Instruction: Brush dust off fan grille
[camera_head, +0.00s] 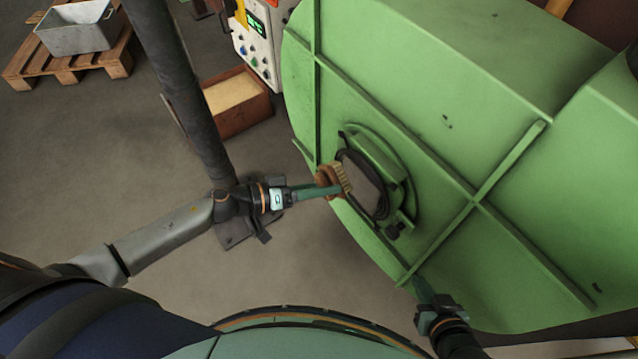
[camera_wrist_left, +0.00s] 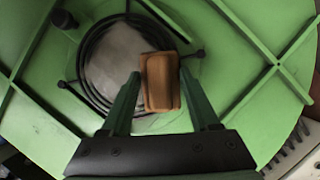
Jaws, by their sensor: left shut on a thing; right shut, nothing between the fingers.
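The fan grille (camera_head: 364,184) is a round, dark-ringed opening in the side of the big green housing (camera_head: 400,100). In the left wrist view the grille (camera_wrist_left: 110,65) shows black rings around a pale grey middle. My left gripper (camera_head: 328,190) is shut on a brown wooden brush (camera_head: 330,177), its pale bristles towards the grille. In the left wrist view the brush (camera_wrist_left: 160,82) sits between the fingers, in front of the grille's right part. I cannot tell whether the bristles touch it. My right gripper (camera_head: 424,288) is shut and empty, low by the housing's lower edge.
A dark upright post (camera_head: 180,90) stands left of the housing, close to my left arm. A control panel (camera_head: 258,45) and an open brown box (camera_head: 236,100) stand behind. A metal bin (camera_head: 75,30) sits on a pallet (camera_head: 70,62) at the far left. The floor at left is clear.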

